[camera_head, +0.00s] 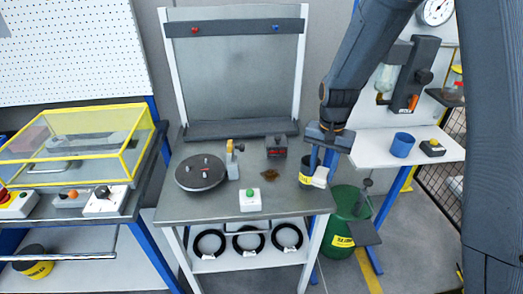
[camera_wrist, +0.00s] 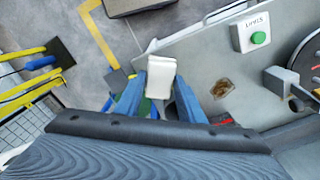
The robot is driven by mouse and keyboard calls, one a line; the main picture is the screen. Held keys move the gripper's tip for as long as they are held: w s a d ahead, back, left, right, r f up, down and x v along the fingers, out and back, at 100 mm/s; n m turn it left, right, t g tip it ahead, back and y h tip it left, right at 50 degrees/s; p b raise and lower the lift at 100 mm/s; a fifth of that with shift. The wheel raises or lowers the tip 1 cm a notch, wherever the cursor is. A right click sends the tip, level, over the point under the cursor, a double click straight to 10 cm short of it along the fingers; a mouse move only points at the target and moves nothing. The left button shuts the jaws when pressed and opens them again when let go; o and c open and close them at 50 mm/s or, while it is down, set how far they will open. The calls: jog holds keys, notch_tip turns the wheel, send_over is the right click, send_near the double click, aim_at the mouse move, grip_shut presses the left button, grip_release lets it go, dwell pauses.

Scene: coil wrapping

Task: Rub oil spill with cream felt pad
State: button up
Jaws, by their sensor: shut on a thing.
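The oil spill (camera_head: 269,175) is a small brown patch on the grey table, right of centre in the head view. It also shows in the wrist view (camera_wrist: 221,88), to the right of my gripper. My gripper (camera_head: 322,165) is above the table's right edge. It is shut on the cream felt pad (camera_head: 320,178), a pale rounded block, which shows between the blue fingers in the wrist view (camera_wrist: 160,77). The pad is apart from the spill, to its right in the head view.
A dark cup with a yellow label (camera_head: 305,174) stands close beside the pad. A green-button box (camera_head: 250,200), a round turntable (camera_head: 200,172), a brass-topped block (camera_head: 232,160) and a dark red-marked box (camera_head: 276,147) surround the spill. A green bin (camera_head: 345,215) stands below, right.

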jog(key=s+a+f+m, duration=0.1)
jog(key=a+m, duration=0.3)
jog(key=a, duration=0.2)
jog(key=s+a+f+m, duration=0.1)
jog(key=a+m, duration=0.3)
jog(key=a, duration=0.3)
jog(key=s+a+f+m, duration=0.1)
jog(key=a+f+m, duration=0.1)
jog(key=a+m, duration=0.2)
jog(key=shift+s+a, duration=0.2)
jog(key=shift+a, duration=1.15)
jog(key=shift+r, duration=0.1)
